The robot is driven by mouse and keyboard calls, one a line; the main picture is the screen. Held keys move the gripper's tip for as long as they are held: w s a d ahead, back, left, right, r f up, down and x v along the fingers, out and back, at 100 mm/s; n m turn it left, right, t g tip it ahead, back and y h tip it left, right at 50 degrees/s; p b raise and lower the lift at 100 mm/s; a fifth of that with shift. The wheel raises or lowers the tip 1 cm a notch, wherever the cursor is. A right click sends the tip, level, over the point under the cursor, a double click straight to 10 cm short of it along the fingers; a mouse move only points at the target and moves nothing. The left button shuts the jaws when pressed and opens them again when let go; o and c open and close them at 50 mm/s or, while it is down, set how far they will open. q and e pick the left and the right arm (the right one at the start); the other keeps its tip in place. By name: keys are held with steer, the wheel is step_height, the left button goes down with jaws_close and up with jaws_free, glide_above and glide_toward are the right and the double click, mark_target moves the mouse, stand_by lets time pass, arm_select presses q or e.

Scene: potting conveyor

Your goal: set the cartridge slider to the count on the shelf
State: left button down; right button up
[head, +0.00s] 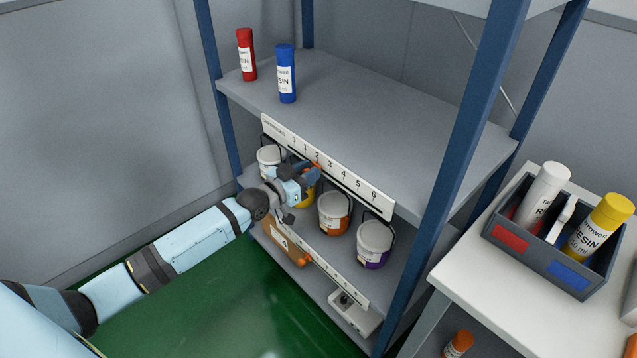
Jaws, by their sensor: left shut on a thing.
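A white scale strip (382,202) numbered 0 to 6 runs along the front edge of the upper shelf (380,105). A red cartridge (246,55) and a blue cartridge (286,74) stand upright on that shelf, at its left end. My right gripper is out of view.
Several pails stand on the lower shelf, including an orange-banded one (334,212) and a purple-banded one (374,245). A second strip (340,281) runs along that shelf's edge. Blue posts (450,190) frame the rack. A grey crate (540,262) with cartridges sits on the white table at right.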

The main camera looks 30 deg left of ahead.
arm_select(q)
steer(key=shift+a, duration=0.1)
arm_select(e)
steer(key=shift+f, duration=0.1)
arm_select(q)
steer(key=c, duration=0.9)
jaws_free()
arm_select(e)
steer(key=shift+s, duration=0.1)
arm_select(q)
steer(key=p+v, duration=0.1)
steer(key=v, duration=1.3)
steer(key=shift+w, duration=0.1)
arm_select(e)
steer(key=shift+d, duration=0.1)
